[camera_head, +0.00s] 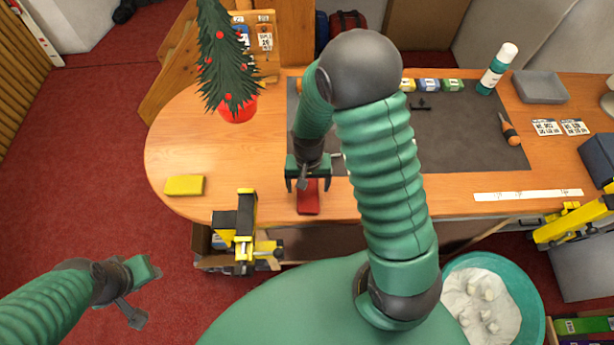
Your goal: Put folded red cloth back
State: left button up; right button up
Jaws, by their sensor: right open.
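The folded red cloth (308,203) lies flat on the wooden bench near its front edge. My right gripper (304,184) is open and directly above the cloth's far end, its fingers pointing down. The fingers hide part of the cloth, and I cannot tell whether they touch it. My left gripper (142,300) is off the bench at the lower left, over the red floor. I cannot tell from this view how far its fingers are apart.
A yellow block (184,185) lies at the left. A yellow-and-black clamp (238,228) sits at the front edge. A small tree in a red pot (238,109) stands behind. A dark mat (470,140) and white ruler (528,195) lie at the right. The bench's left middle is clear.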

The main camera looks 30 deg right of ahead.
aim_at(309, 191)
jog(key=r, duration=0.4)
jog(key=shift+w+d+r+b, duration=0.1)
jog(key=shift+d+r+b, duration=0.15)
jog(key=shift+b, duration=0.1)
jog(key=s+a+r+n+t, duration=0.3)
jog(key=s+a+r+n, duration=0.3)
jog(key=r, duration=0.1)
pick_arm(q)
jog(key=s+b+x, duration=0.2)
jog(key=b+x, duration=0.6)
jog(key=x, duration=0.1)
jog(key=shift+a+f, duration=0.2)
pick_arm(e)
jog(key=s+x, duration=0.1)
jog(key=x, duration=0.7)
jog(key=shift+f, duration=0.2)
pick_arm(q)
jog(key=shift+s, duration=0.1)
pick_arm(e)
jog(key=shift+d, duration=0.1)
pick_arm(q)
jog(key=shift+d, duration=0.15)
pick_arm(e)
jog(key=shift+d, duration=0.2)
jog(key=shift+a, duration=0.1)
